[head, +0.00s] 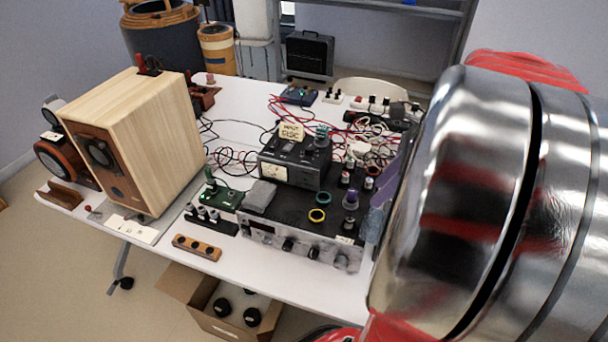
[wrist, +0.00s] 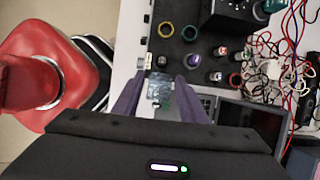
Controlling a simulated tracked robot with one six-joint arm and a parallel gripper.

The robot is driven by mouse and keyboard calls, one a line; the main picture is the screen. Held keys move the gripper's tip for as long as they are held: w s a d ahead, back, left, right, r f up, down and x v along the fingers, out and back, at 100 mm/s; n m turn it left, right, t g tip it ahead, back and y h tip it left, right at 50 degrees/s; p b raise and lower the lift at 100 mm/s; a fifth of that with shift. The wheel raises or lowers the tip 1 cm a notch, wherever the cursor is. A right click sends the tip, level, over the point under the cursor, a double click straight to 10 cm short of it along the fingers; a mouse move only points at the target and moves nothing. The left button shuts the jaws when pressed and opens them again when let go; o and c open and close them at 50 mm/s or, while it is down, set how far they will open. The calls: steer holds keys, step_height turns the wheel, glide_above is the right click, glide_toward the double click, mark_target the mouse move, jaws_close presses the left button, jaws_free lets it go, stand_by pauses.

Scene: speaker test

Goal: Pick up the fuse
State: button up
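My gripper (wrist: 162,77) has two purple fingers that stand well apart, so it is open. In the head view, its purple finger (head: 393,172) shows beside the right end of the black amplifier. A pale blue, see-through piece (wrist: 160,92) shows between the fingers in the wrist view; it also shows in the head view (head: 373,226). I cannot tell whether it touches a finger. I cannot pick out the fuse for sure. Small parts, among them a purple-topped one (wrist: 191,61), stand on the amplifier just beyond the fingertips.
The black amplifier (head: 258,235) stands on the white table (head: 258,279) with rings and a meter box (head: 292,160) on top. A wooden speaker (head: 150,140) stands at left. Tangled cables (wrist: 271,50) lie behind the amplifier. A laptop-like dark device (wrist: 250,118) is right of my gripper.

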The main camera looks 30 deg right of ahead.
glide_toward(351, 219)
step_height(351, 219, down, 2)
steer(key=shift+w+a+f, duration=0.45)
steer(key=shift+a+f, duration=0.05)
steer(key=shift+f, duration=0.1)
steer(key=shift+f, duration=0.1)
steer(key=shift+x, duration=2.5)
steer(key=shift+w+d, duration=0.1)
steer(key=shift+d, duration=0.1)
steer(key=shift+c, duration=0.3)
jaws_close()
